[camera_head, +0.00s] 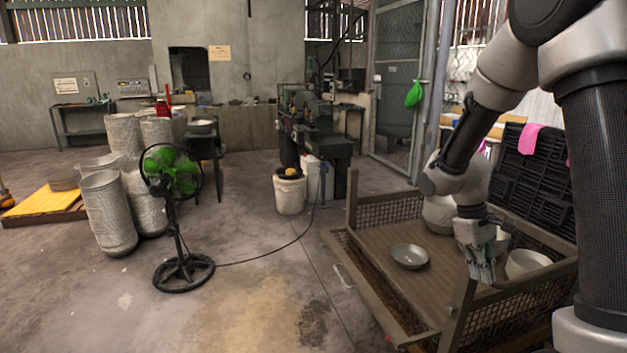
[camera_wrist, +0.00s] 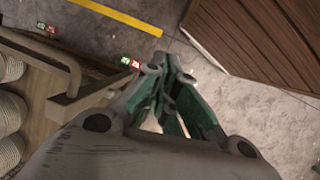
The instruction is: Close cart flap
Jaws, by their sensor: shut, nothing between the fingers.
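The cart (camera_head: 385,240) stands at the right in the head view, with a brown deck, posts and mesh sides. Its left-hand side, which looks like the flap (camera_head: 362,285), leans outward with its top rail low, near deck height. A metal bowl (camera_head: 409,256) lies on the deck. My gripper (camera_head: 482,278) points down at the cart's near side, close to the corner post, and holds nothing. In the wrist view its green fingers (camera_wrist: 172,112) are together over bare floor, with a cart rail (camera_wrist: 85,98) to their left. I cannot tell whether they touch the cart.
White bowls (camera_head: 527,263) stand on the deck's right side; stacked bowls (camera_wrist: 10,110) show in the wrist view. A green fan (camera_head: 178,180) stands left, its cable crossing the floor. A brown slatted surface (camera_wrist: 260,40) fills the wrist view's upper right. Floor left of the cart is mostly clear.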

